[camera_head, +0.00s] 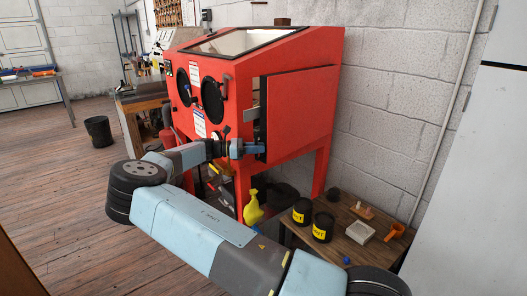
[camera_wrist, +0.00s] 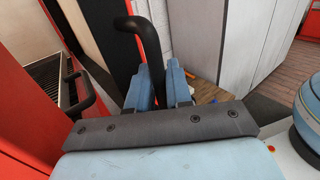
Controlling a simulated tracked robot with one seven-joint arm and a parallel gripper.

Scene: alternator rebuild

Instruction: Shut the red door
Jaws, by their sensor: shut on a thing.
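The red door (camera_head: 302,108) is on the right side of the red cabinet (camera_head: 225,80). It stands ajar: a gap with a dark edge shows between its near edge and the cabinet body. My gripper (camera_head: 252,148) is at that near edge. In the wrist view, the fingers of my gripper (camera_wrist: 165,82) are shut on a curved black handle (camera_wrist: 148,38). The lower part of the handle is hidden behind the fingers. The cabinet's inside, with a dark grate (camera_wrist: 45,80), shows at the left of the wrist view.
A low wooden table (camera_head: 345,218) with black tins (camera_head: 322,226), a white tray (camera_head: 360,232) and an orange part (camera_head: 395,231) stands right of the cabinet. A yellow spray bottle (camera_head: 253,207) is below my gripper. A grey block wall (camera_head: 390,110) is close behind the door.

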